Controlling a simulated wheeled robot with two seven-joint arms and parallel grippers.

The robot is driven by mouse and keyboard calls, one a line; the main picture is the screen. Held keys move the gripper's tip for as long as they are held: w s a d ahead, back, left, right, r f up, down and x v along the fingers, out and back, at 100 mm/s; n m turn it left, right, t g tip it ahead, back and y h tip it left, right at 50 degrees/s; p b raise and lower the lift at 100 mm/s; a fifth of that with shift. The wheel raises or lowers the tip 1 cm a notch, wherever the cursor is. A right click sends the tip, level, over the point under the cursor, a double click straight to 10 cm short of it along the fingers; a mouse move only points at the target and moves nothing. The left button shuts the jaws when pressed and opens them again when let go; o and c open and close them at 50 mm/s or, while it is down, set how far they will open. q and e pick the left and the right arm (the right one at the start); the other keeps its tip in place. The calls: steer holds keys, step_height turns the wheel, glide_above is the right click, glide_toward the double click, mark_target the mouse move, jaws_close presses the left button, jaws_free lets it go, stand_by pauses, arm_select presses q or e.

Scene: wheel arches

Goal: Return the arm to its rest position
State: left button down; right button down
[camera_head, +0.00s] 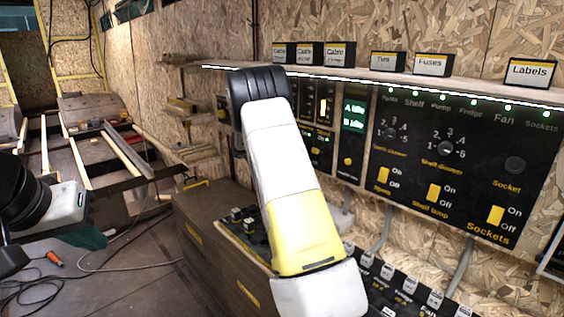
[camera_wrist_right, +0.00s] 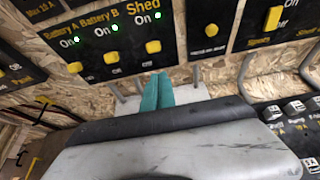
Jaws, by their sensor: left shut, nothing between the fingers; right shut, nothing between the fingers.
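My right arm (camera_head: 280,185), white and yellow with a black joint, reaches across the middle of the head view in front of the black switch panel (camera_head: 480,150). Its gripper is hidden there. In the right wrist view my right gripper (camera_wrist_right: 157,92) shows as two teal fingers, shut together and empty, pointing at the panel's lower edge below the Shed switch (camera_wrist_right: 153,46). Whether they touch anything I cannot tell. My left arm's black and white wrist is at the left edge of the head view. The teal left gripper (camera_head: 88,240) is low beside it, partly hidden, shut and empty.
A shelf (camera_head: 420,80) with label boxes such as Fuses (camera_head: 431,65) runs above the panel. A brown cabinet (camera_head: 205,235) stands below my right arm. Cables (camera_head: 130,268) lie on the floor at lower left. A wooden frame (camera_head: 115,150) stands behind.

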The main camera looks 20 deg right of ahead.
steer(key=shift+s+a+r, duration=0.15)
steer(key=shift+a+r, duration=0.1)
stand_by(0.3)
steer(key=s+a+r+m+y, duration=0.2)
steer(key=s+m, duration=0.2)
steer(key=s, duration=0.2)
steer(key=s+a+r+m+g+y, duration=0.1)
steer(key=s+a+r+m+y, duration=0.15)
steer(key=s, duration=0.35)
steer(key=s+a+r+m+y, duration=0.2)
steer(key=s+m, duration=0.3)
steer(key=s, duration=0.2)
steer(key=s+a+r+m+t+y, duration=0.1)
steer(key=s+a+m+y, duration=0.3)
steer(key=s+a, duration=0.4)
steer(key=s+a+r+m+t+y, duration=0.1)
steer(key=s+a+m+y, duration=0.3)
steer(key=s+a, duration=0.5)
steer(key=s+r+m, duration=0.1)
steer(key=s+m, duration=0.1)
steer(key=s, duration=0.3)
steer(key=shift+s+a+r, duration=0.15)
steer(key=shift+s+a, duration=0.15)
steer(key=shift+s, duration=0.1)
